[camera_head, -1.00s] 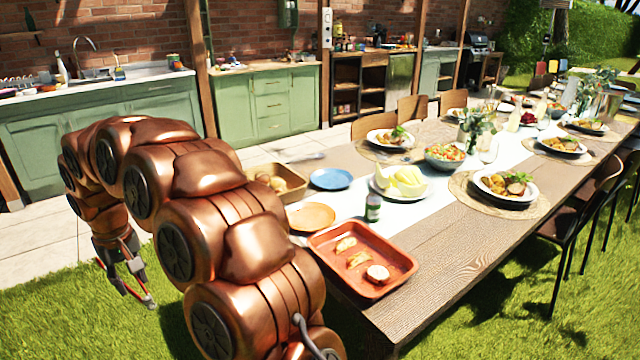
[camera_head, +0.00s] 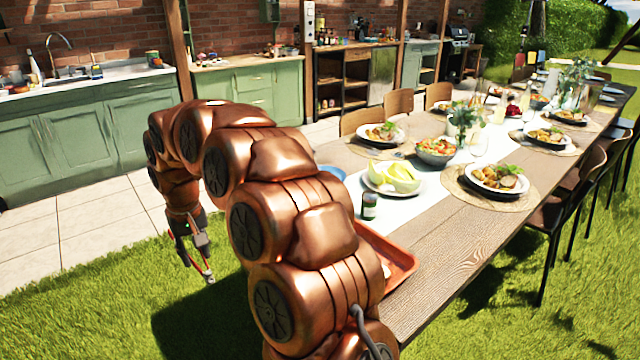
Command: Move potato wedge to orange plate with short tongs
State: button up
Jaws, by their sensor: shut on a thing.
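My gripper (camera_head: 197,262) hangs low over the grass at the left, well away from the table. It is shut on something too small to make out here. My copper arm hides much of the table's near left end. The red-orange tray (camera_head: 403,262) shows only its right part, with a sliver of pale food at the arm's edge. The potato wedge cannot be made out. The orange plate is hidden behind my arm. I cannot make out the short tongs.
The long wooden table (camera_head: 450,247) runs to the back right. A white plate with pale green leaves (camera_head: 392,178), a small dark jar (camera_head: 369,206) and a salad bowl (camera_head: 436,152) stand on it. Chairs (camera_head: 545,222) line its right side. Open grass lies around my gripper.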

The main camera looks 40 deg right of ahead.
jog(key=s+d+r+m+y+p, duration=0.2)
jog(key=d+m+p, duration=0.4)
jog(key=d, duration=0.3)
jog(key=s+d+r+m+y+p, duration=0.2)
jog(key=s+d+r+m+p, duration=0.2)
jog(key=d, duration=0.6)
jog(key=s+d+r+m+y+p, duration=0.2)
jog(key=d+r+m+y+p, duration=0.1)
jog(key=d+m+p, duration=0.6)
jog(key=shift+s+d+r+t+p, duration=0.35)
jog(key=shift+s+r+p, duration=0.1)
jog(key=shift+p, duration=0.25)
jog(key=shift+f, duration=0.1)
notch_tip(320, 180, down, 10)
jog(key=b, duration=0.3)
jog(key=shift+o, duration=0.2)
jog(key=shift+w, duration=0.1)
grip_shut()
jog(key=shift+r, duration=0.2)
